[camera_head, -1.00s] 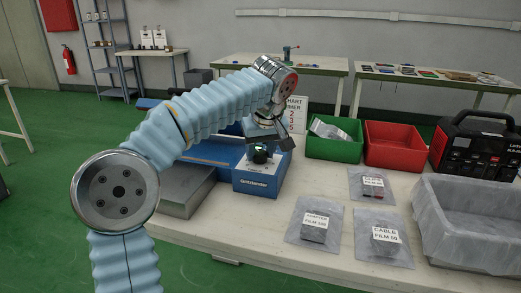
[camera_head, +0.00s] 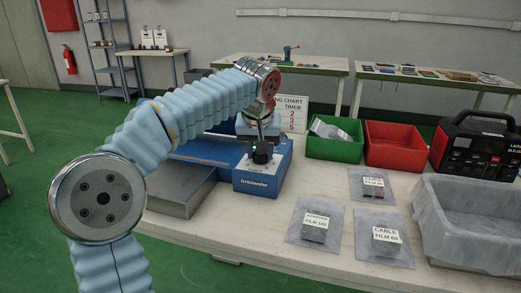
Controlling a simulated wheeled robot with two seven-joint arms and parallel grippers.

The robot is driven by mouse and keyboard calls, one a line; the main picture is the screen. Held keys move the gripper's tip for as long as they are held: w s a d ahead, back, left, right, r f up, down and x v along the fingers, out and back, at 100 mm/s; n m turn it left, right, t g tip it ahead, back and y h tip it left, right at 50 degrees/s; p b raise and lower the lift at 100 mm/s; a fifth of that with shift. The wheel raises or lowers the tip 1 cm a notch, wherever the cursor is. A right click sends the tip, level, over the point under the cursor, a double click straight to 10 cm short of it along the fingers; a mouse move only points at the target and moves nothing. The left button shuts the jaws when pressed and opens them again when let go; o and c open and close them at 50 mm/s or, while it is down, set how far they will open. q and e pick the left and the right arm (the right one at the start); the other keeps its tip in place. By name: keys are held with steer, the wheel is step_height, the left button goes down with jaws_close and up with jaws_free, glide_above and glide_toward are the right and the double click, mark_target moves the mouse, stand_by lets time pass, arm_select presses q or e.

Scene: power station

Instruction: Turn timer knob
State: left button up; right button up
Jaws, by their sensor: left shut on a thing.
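The black timer knob (camera_head: 262,154) sits on top of the blue front housing (camera_head: 258,182) of a sealing machine on the table. My left gripper (camera_head: 263,141) comes down on the knob from above and is shut on it. The arm hides part of the machine behind it. A white chart sign (camera_head: 292,111) stands behind the machine. My right gripper is not in view.
A grey metal plate (camera_head: 178,190) lies left of the housing. To the right are a green bin (camera_head: 335,149), a red bin (camera_head: 393,155), a grey tray (camera_head: 465,250) and a black power unit (camera_head: 470,150). Film packets, one a cable packet (camera_head: 385,246), lie in front.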

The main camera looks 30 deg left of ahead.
arm_select(q)
steer(key=shift+a+m+h, duration=0.1)
steer(key=shift+m+h, duration=0.8)
steer(key=shift+m, duration=1.3)
steer(key=o, duration=1.1)
steer(key=shift+c, duration=0.2)
steer(key=v, duration=1.3)
steer(key=shift+s+r, duration=0.3)
steer(key=shift+s, duration=0.05)
